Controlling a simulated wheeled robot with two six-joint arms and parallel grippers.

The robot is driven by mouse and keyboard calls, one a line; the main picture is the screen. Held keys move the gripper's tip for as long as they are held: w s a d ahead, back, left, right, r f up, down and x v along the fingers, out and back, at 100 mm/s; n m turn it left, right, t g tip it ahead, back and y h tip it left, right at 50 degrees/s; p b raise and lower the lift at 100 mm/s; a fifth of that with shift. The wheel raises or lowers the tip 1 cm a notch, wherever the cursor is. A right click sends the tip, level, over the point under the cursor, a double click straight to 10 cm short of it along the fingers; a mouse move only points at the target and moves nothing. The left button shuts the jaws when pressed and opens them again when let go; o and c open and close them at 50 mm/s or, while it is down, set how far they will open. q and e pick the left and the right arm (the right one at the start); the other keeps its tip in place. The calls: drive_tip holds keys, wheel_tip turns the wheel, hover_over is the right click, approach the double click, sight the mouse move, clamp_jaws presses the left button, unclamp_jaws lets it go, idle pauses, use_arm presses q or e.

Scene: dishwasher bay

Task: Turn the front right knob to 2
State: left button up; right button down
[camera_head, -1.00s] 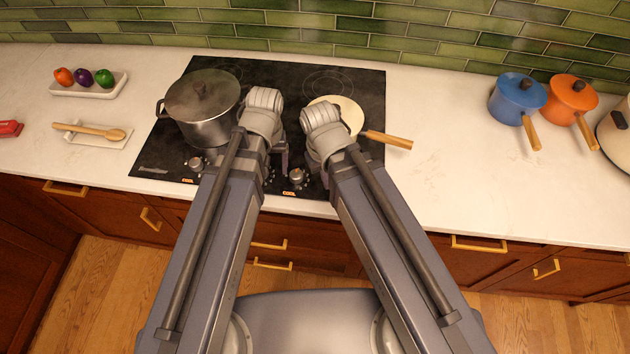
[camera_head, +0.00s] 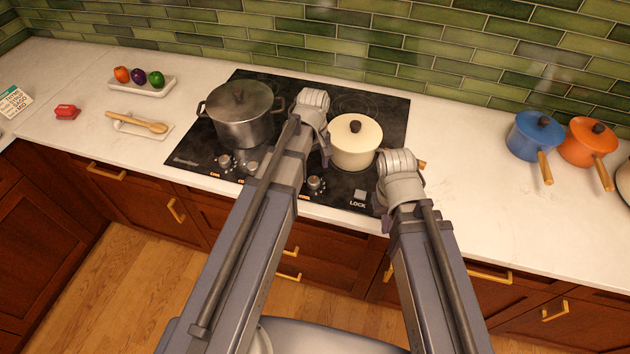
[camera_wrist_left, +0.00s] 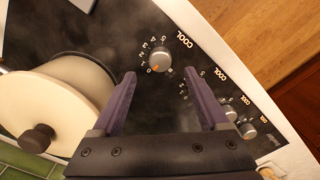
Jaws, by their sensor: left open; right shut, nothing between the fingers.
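The front right knob (camera_head: 315,183) is a round metal knob on the black cooktop's front edge, below the cream pot. The left wrist view shows this knob (camera_wrist_left: 160,62) large, with an orange mark on its face and a printed number scale beside it; I cannot read its setting surely. My left gripper (camera_wrist_left: 161,76) is open, its purple fingers on either side of the line to the knob, with the knob just beyond the tips. In the head view my left arm partly hides this gripper (camera_head: 326,153). My right gripper (camera_head: 386,224) is shut and empty near the counter's front edge, mostly hidden.
The cream pot (camera_head: 356,145) stands on the cooktop (camera_head: 390,112) just behind the knob. A steel pot (camera_head: 240,125) stands left. Other knobs (camera_head: 224,162) line the front edge. Blue (camera_head: 533,140) and orange (camera_head: 587,147) pots stand on the right counter.

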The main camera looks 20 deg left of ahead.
sight(313, 180)
use_arm(q)
wheel_tip(313, 180, down, 6)
drive_tip(key=b, duration=0.5)
drive_tip(key=shift+w+f+b, duration=0.1)
drive_tip(key=shift+f+b, duration=0.15)
drive_tip(key=shift+b, duration=0.15)
clamp_jaws()
